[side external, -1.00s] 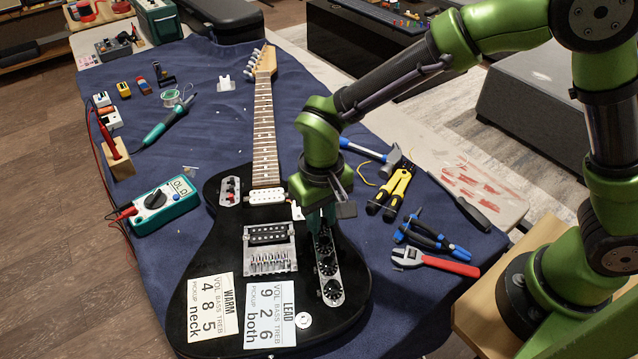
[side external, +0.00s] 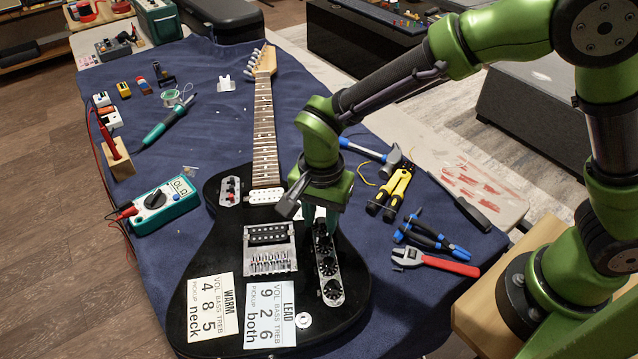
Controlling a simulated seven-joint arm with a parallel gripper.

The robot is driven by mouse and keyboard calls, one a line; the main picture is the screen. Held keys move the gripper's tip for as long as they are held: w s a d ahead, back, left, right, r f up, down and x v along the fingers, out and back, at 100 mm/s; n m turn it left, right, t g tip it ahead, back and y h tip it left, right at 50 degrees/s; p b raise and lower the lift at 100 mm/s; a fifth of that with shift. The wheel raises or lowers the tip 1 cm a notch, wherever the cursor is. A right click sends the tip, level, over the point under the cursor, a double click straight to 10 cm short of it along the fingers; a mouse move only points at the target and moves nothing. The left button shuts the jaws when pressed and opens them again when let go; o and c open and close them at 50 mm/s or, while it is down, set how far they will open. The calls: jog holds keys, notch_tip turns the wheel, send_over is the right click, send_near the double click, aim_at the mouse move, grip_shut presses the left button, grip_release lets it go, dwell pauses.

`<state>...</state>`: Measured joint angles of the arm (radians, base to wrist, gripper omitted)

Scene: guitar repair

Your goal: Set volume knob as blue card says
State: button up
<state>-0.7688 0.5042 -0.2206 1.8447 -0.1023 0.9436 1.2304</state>
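The black guitar (side external: 215,250) lies on the blue cloth. A metal control plate (side external: 336,278) on its right side carries black knobs, including a lower knob (side external: 332,290), a middle knob (side external: 328,266) and an upper knob (side external: 323,243). My gripper (side external: 320,218) points down at the plate's top end. Its teal fingers are partly hidden by my wrist; their opening and any contact with a knob are unclear. The LEAD card (side external: 270,312) reads VOL 9, BASS 2, TREB 6, pickup both. The WARM card (side external: 212,308) reads 4, 8, 5, neck. Both look whitish; neither is clearly blue.
A switch plate (side external: 229,191) with red and black parts sits on the guitar's upper left. Pliers (side external: 430,238), a red-handled wrench (side external: 440,263), yellow wire strippers (side external: 397,188) and a hammer (side external: 375,152) lie to the right. A multimeter (side external: 165,203) lies to the left.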

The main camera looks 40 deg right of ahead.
jog(key=n, duration=1.2)
jog(key=shift+c, duration=0.2)
